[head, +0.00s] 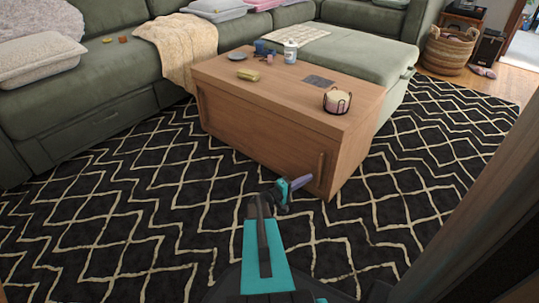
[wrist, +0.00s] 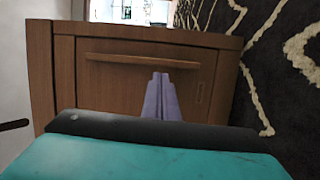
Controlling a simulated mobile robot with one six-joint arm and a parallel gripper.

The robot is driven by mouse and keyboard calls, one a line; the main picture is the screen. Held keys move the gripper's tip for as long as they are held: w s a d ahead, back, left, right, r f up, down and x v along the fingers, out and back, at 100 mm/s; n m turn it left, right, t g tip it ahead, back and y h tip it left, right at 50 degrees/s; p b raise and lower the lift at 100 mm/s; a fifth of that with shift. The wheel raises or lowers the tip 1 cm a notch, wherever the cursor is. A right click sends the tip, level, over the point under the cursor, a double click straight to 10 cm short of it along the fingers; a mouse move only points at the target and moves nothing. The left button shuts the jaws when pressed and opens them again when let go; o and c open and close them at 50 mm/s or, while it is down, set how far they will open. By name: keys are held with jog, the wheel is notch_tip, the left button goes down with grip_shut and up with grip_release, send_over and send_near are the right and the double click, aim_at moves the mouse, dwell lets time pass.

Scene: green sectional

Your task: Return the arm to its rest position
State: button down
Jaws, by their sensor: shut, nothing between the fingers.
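My gripper (head: 303,182) shows in the head view at the end of my teal and black arm, low in front of the coffee table's near end. Its pale purple fingers are shut with nothing between them. In the wrist view the shut fingers (wrist: 161,98) stand in front of the table's wooden end panel, which has a long handle. The wooden coffee table (head: 245,123) stands on the rug, and its end panel also shows in the wrist view (wrist: 100,75). I cannot tell exactly how far the fingertips are from the panel.
On the table are a candle in a wire holder (head: 337,101), a white bottle (head: 290,52), a dark square (head: 319,81) and small items. A green sectional (head: 110,75) lies behind. The patterned rug (head: 130,230) is clear at left.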

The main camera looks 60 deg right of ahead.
jog(key=w+a+f+n+t, duration=0.1)
jog(key=a+f, duration=0.2)
jog(key=a, duration=0.2)
jog(key=shift+w, duration=0.25)
jog(key=w+a+r+n+t+h+p, duration=0.1)
jog(key=w+a+r+n+t+p, duration=0.35)
jog(key=w+r+p, duration=0.85)
jog(key=w+a+r+m+y+p, duration=0.1)
jog(key=w+a+r+p, duration=0.1)
jog(key=a+r+p, duration=0.4)
jog(key=w+a+r+y+p, duration=0.1)
jog(key=w+a+r+p, duration=0.1)
jog(key=a+p, duration=0.65)
jog(key=s+a+r+g+y+p, duration=0.1)
jog(key=s+a+y+p, duration=0.3)
jog(key=a, duration=1)
jog(key=s+a+r+n+y+p, duration=0.1)
jog(key=s+a+y+p, duration=0.4)
jog(key=a, duration=0.9)
jog(key=s+a+r+g+y+p, duration=0.1)
jog(key=s+a+r+y+p, duration=0.2)
jog(key=a, duration=1.2)
jog(key=s+y+p, duration=0.2)
jog(key=y+p, duration=0.1)
jog(key=p, duration=0.1)
jog(key=shift+g, duration=0.35)
